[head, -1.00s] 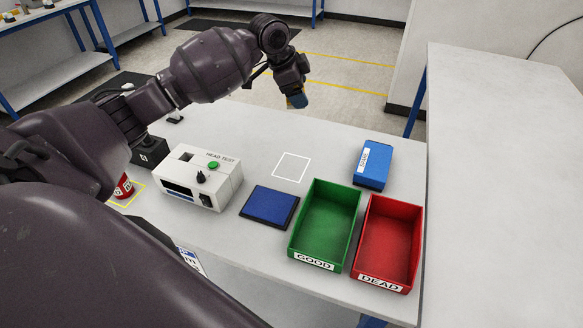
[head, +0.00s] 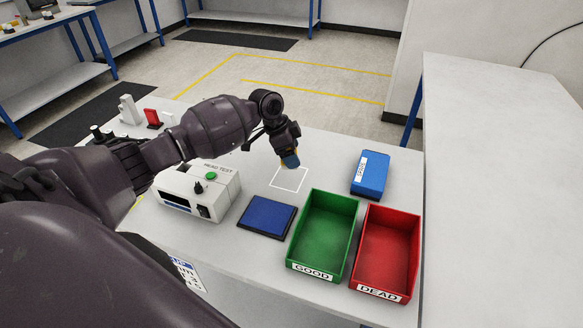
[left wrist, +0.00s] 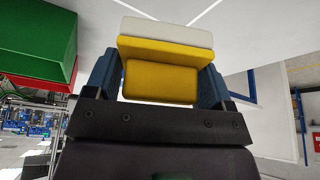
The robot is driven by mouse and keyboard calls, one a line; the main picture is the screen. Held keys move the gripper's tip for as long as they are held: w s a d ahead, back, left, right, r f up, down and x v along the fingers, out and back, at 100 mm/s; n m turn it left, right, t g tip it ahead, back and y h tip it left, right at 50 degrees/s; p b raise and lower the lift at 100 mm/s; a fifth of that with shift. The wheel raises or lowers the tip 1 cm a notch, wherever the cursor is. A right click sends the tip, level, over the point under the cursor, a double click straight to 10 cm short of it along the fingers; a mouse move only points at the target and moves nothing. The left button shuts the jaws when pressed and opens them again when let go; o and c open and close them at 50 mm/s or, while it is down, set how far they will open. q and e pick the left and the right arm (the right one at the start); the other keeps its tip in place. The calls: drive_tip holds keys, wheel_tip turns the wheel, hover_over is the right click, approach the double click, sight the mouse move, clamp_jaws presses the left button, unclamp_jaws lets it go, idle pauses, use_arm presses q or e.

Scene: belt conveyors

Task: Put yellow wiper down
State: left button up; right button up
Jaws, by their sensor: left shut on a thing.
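The yellow wiper (left wrist: 160,80) shows in the left wrist view, with a yellow grip and a pale pad on its far side. My left gripper (left wrist: 155,90) is shut on its yellow grip, one blue finger on each side. In the head view my left gripper (head: 290,161) is over the table by the white outlined square (head: 289,179), and only a trace of yellow shows there. I cannot tell whether the pad touches the table. My right gripper is not in view.
Near the square are a blue pad (head: 267,216), a blue box (head: 370,175), a green GOOD bin (head: 349,248) and a red DEAD bin (head: 411,255). The head test box (head: 199,190) stands left. The table is clear behind the square.

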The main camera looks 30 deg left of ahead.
sight(292, 177)
use_arm(q)
drive_tip(key=shift+f, duration=3)
drive_tip(key=o, duration=0.8)
drive_tip(key=v, duration=1.2)
drive_tip(key=shift+d, duration=0.15)
